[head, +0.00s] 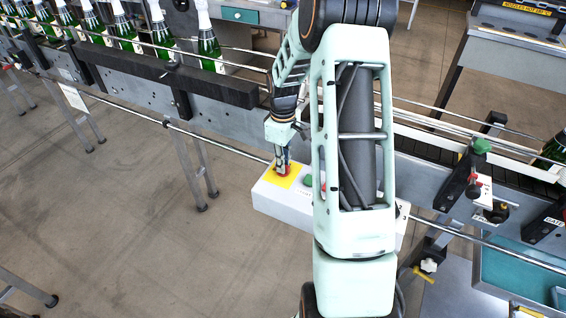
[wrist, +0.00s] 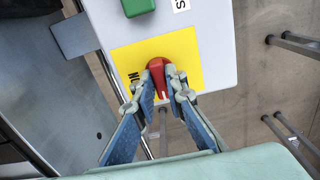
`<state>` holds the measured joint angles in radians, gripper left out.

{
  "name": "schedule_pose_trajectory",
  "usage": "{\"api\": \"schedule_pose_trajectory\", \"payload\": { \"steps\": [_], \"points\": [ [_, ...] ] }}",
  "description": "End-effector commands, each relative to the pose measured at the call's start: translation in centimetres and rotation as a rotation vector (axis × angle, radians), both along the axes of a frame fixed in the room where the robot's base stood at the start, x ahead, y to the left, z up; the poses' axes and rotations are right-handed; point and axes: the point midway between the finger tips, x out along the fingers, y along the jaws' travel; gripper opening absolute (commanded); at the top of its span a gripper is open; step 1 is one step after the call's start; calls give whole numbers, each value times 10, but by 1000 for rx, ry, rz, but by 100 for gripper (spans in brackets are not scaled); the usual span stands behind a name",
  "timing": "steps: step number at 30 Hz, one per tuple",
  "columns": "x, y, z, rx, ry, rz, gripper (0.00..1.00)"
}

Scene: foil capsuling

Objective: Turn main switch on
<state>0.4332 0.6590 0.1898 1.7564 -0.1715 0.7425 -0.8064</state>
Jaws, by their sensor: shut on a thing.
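The main switch is a red rotary knob (wrist: 157,68) on a yellow plate (wrist: 197,60) with black lettering that is partly hidden. The plate is on the left end of a light grey control box (head: 268,204) in the head view. My gripper (wrist: 163,84) is shut on the red knob, with one fingertip on each side of it. A white mark shows on the knob between the fingers. In the head view my gripper (head: 283,163) points down onto the knob, and my arm covers the middle of the box.
A green button (wrist: 138,6) sits on the box close to the yellow plate. A conveyor with green bottles (head: 209,50) runs behind the box. A green-topped clamp (head: 481,146) stands to the right. Open floor lies in front at left.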

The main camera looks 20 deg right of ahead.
Motion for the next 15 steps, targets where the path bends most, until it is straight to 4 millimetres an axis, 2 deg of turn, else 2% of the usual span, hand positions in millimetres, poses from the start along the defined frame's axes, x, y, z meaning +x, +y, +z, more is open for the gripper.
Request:
{"api": "schedule_pose_trajectory", "payload": {
  "steps": [8, 15],
  "points": [
    [1, 0, -1, -1, -2, -114, 0],
    [0, 0, -1, -2, -1, -314, 0]
  ]
}}
